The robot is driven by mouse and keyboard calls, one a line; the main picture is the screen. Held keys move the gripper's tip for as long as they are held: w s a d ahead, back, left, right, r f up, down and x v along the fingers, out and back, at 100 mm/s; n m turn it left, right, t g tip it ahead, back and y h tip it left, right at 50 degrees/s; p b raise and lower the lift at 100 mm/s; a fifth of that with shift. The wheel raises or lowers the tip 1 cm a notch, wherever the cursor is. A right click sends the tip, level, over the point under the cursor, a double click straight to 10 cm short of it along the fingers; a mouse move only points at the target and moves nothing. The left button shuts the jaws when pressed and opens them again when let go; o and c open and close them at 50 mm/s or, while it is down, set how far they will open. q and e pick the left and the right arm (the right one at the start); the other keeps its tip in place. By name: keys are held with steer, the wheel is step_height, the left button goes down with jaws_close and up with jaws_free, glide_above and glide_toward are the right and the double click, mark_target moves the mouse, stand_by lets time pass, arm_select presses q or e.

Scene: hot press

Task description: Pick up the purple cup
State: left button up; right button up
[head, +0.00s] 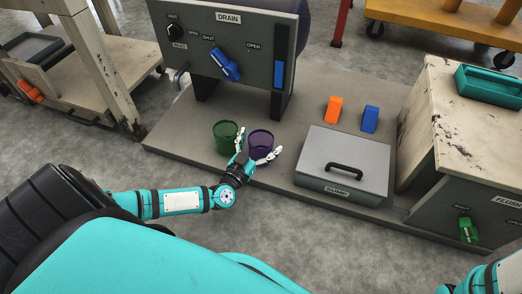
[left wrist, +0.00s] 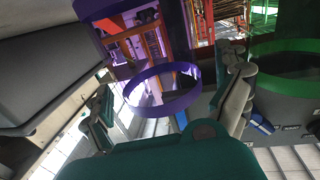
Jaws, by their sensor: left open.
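The purple cup (head: 262,136) stands upright on the grey platform, below the drain panel. The green cup (head: 224,135) stands close to its left. My left gripper (head: 259,142) is open at the near side of the purple cup, its fingers spread and partly covering it. In the left wrist view, the purple cup's rim (left wrist: 165,103) shows between the two open fingers, and the green cup (left wrist: 285,85) is at the right, outside them. Whether a finger touches the purple cup cannot be told. My right gripper is out of view.
The grey sump box (head: 345,165) with a black handle sits right of the cups. An orange block (head: 333,109) and a blue block (head: 370,119) stand behind it. The drain panel (head: 228,45) with a blue valve handle rises behind the cups.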

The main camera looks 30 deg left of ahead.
arm_select(q)
steer(key=shift+w+r, duration=0.1)
steer(key=shift+w, duration=0.05)
steer(key=c, duration=1.2)
steer(key=shift+r, duration=0.1)
steer(key=shift+c, duration=0.2)
